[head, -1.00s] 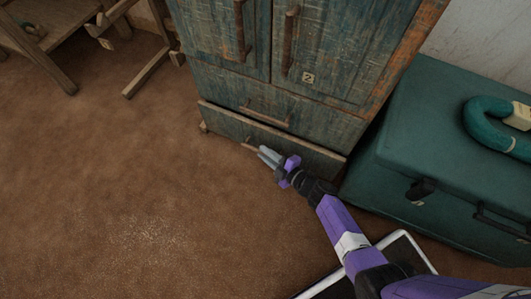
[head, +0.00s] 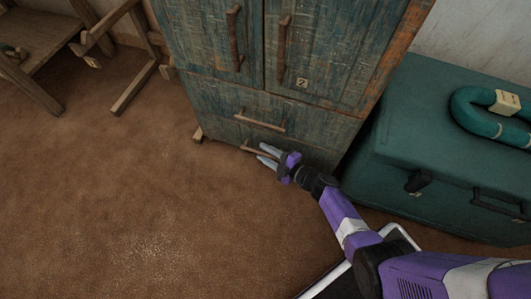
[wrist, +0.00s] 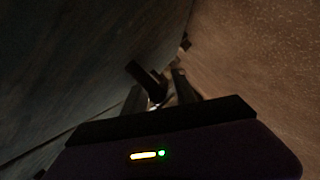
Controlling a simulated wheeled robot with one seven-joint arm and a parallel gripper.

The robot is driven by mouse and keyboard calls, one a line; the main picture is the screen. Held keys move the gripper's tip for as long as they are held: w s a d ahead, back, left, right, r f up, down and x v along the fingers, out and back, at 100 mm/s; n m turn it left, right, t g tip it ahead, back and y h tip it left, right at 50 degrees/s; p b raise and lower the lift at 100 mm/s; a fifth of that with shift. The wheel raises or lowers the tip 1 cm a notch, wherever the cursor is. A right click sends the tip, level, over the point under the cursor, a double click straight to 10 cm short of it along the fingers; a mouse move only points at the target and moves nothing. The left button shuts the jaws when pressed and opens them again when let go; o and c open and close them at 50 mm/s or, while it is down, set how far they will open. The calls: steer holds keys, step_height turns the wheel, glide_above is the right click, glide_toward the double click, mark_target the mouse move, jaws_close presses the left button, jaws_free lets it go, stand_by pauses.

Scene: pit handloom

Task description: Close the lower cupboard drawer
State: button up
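The lower drawer (head: 222,129) of the blue-green wooden cupboard (head: 200,45) now looks flush or nearly flush with the cupboard front; I cannot make out any remaining gap. Its bar handle (head: 255,150) runs across the front. My gripper (head: 267,156) is at the right part of this handle, its fingers apart with the handle between them. In the wrist view, the two fingers (wrist: 162,93) stand apart and a dark bar, seemingly the handle (wrist: 147,78), shows between them. The drawer front is a dark surface on the left there. Contact is too dark to tell.
An upper drawer with its own handle (head: 259,123) is shut above. A green chest (head: 420,140) with a teal curved object (head: 468,112) on top stands close on the right. Wooden loom parts (head: 135,88) are at the upper left. The brown floor (head: 120,190) in front is clear.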

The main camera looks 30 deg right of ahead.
steer(key=p+v, duration=0.3)
steer(key=v, duration=0.3)
steer(key=shift+s+d+r+p, duration=0.2)
steer(key=shift+s+p, duration=0.1)
steer(key=shift+s, duration=0.55)
steer(key=s+a+r+m+t+h, duration=0.1)
steer(key=s+a+r+m+h, duration=0.4)
steer(key=s+r, duration=0.65)
steer(key=s+a+r+m, duration=0.2)
steer(key=s+r+m, duration=0.5)
steer(key=s+r, duration=0.45)
steer(key=s+r+m+g+p, duration=0.1)
steer(key=s+r+m+p, duration=0.2)
steer(key=r+p, duration=3.4)
step_height(320, 180, up, 12)
steer(key=shift+a, duration=0.45)
